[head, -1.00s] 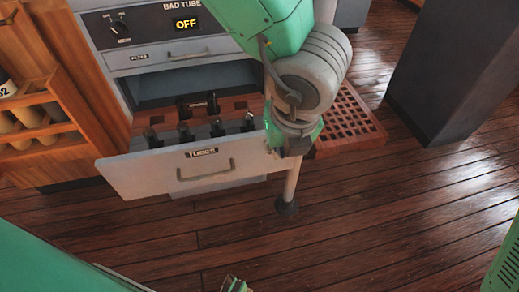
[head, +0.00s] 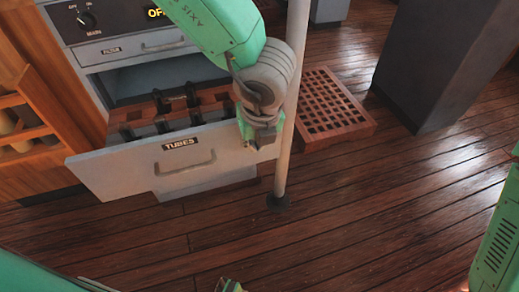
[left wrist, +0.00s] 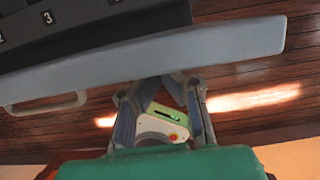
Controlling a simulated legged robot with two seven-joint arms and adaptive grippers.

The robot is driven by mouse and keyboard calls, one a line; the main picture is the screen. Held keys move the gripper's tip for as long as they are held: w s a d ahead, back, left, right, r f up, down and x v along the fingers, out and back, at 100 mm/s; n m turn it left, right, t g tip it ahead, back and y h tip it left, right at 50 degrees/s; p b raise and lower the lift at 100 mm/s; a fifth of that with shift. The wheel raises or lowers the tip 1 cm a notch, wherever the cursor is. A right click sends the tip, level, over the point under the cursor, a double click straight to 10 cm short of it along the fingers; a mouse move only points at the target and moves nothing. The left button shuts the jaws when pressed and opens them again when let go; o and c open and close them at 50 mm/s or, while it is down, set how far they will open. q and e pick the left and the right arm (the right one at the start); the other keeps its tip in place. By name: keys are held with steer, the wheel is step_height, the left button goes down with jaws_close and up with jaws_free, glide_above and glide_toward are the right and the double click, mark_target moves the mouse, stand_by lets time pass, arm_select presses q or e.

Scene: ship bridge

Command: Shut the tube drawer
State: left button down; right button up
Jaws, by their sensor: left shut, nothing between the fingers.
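The tube drawer (head: 115,173), a grey front labelled TUBES with a bar handle (head: 190,172), stands pulled out of the cabinet. Dark tubes (head: 162,124) stand in its reddish rack. In the left wrist view the drawer front (left wrist: 150,60) runs across the top as a pale band, with its handle (left wrist: 50,105) at the left. My left gripper (head: 258,142) is shut and empty by the right end of the front, right of the handle. Its fingers (left wrist: 165,88) show just outside the front's lower edge; whether they touch it is unclear. My right gripper is not identifiable.
The shut FILTER drawer (head: 145,44) is above the tube drawer. A thin pole (head: 287,150) stands beside its right end. A red grating (head: 330,110) and a dark pillar (head: 430,60) are farther right. The wooden floor (head: 370,220) in front is clear.

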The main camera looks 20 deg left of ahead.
arm_select(q)
steer(key=shift+w+a, duration=0.1)
steer(key=shift+a, duration=0.4)
arm_select(e)
steer(key=shift+a+r, duration=0.15)
steer(key=shift+a, duration=0.2)
